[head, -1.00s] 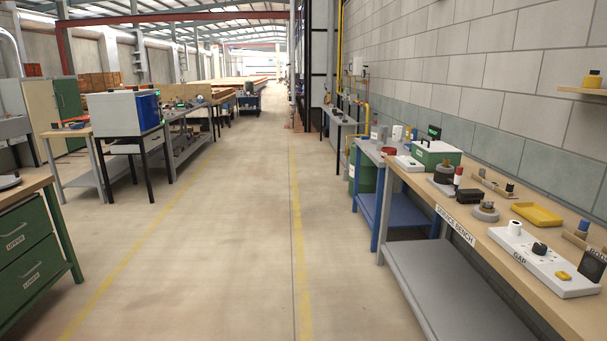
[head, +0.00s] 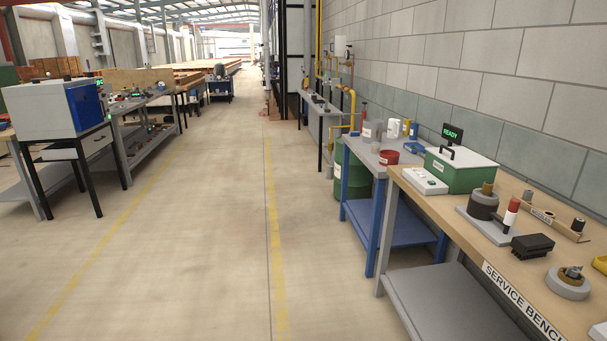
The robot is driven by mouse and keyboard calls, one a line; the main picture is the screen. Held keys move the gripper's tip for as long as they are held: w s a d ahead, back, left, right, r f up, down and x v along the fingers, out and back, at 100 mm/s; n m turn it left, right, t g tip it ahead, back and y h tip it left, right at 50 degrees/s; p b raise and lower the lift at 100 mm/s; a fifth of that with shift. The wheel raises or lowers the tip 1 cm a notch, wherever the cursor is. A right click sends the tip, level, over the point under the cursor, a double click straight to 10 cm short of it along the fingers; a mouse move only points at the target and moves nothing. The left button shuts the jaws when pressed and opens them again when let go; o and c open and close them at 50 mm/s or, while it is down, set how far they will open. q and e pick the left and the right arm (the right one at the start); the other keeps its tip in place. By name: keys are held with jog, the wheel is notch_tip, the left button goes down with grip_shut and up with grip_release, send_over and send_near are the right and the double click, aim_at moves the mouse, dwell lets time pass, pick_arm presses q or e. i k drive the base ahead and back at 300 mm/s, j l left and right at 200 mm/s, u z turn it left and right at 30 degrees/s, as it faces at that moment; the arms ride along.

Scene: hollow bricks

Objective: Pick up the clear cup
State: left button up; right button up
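I cannot make out a clear cup for certain. Several small containers stand on the blue bench (head: 352,150) at the middle right, among them a white mug-like one (head: 394,128) and a red round one (head: 389,157). A small greyish cylinder (head: 376,143) stands there too, too small to tell if it is clear. Neither of my grippers is in view.
The wooden service bench (head: 440,205) runs along the right wall, with a green box (head: 460,172) and a black block (head: 532,246) on it. A white and blue machine (head: 50,108) stands on a table at left. The aisle floor (head: 210,220) is clear.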

aim_at(376, 148)
jog(key=i, duration=2.65)
jog(key=i+z, duration=0.2)
jog(key=i, duration=0.3)
jog(key=i+j+z, duration=0.25)
jog(key=i, duration=0.25)
jog(key=i+j+z, duration=0.2)
jog(key=i, duration=0.25)
